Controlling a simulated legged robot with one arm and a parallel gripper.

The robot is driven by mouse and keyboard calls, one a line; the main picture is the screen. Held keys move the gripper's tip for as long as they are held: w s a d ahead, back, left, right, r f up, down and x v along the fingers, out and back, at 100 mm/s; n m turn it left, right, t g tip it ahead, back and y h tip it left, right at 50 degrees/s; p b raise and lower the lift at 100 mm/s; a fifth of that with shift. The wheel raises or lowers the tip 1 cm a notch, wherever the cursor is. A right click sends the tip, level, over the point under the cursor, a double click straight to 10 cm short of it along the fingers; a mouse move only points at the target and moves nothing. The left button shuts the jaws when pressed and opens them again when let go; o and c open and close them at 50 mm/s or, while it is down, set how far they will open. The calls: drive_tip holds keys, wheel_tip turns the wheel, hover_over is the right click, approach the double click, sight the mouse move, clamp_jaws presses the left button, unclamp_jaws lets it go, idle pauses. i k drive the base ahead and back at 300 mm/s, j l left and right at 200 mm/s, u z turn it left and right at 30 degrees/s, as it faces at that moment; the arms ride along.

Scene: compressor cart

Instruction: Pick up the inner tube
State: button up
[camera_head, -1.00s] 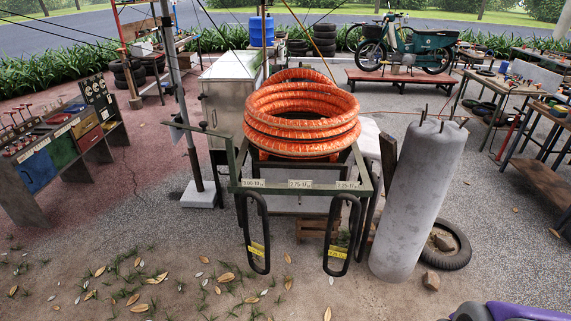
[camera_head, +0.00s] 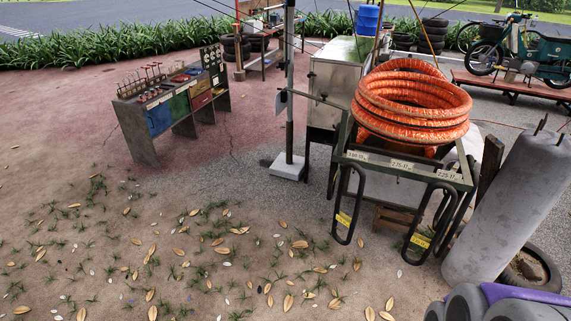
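Two black inner tubes hang as long narrow loops from the front rail of the green cart frame. The left inner tube (camera_head: 335,221) and the right inner tube (camera_head: 410,254) each carry a yellow label near the bottom. The rail (camera_head: 402,164) has white size labels; their print is too small to read surely. A purple and grey part of my own body shows at the bottom right corner, well below and right of the tubes. My gripper's fingers are not in view.
A coiled orange hose (camera_head: 412,122) lies on the cart. A grey cylinder (camera_head: 510,205) leans at its right, near a tyre (camera_head: 548,267) on the ground. A tool bench (camera_head: 160,116) stands at left. The leaf-strewn ground in front is open.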

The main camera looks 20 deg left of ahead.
sight(333, 173)
drive_tip(key=k+j+u, duration=0.1)
drive_tip(key=u, duration=0.2)
drive_tip(key=i+j+z, duration=0.15)
drive_tip(key=z, duration=0.3)
drive_tip(key=j+z, duration=0.45)
drive_tip(key=i+j+z, duration=0.1)
drive_tip(key=j+z, duration=0.15)
drive_tip(key=z, duration=0.2)
drive_tip(key=j+z, duration=0.15)
drive_tip(key=j, duration=0.45)
drive_tip(key=j+z, duration=0.1)
drive_tip(key=j, duration=0.5)
drive_tip(key=k+j+z, duration=0.15)
drive_tip(key=j, duration=0.4)
drive_tip(key=j+z, duration=0.15)
drive_tip(key=j, duration=0.45)
drive_tip(key=k+j+z, duration=0.1)
drive_tip(key=j, duration=0.45)
drive_tip(key=k+j, duration=0.1)
drive_tip(key=j, duration=0.4)
drive_tip(key=k+j, duration=0.1)
drive_tip(key=j, duration=0.4)
drive_tip(key=k+j, duration=0.15)
drive_tip(key=j, duration=0.3)
drive_tip(key=k+j, duration=0.1)
drive_tip(key=j, duration=0.4)
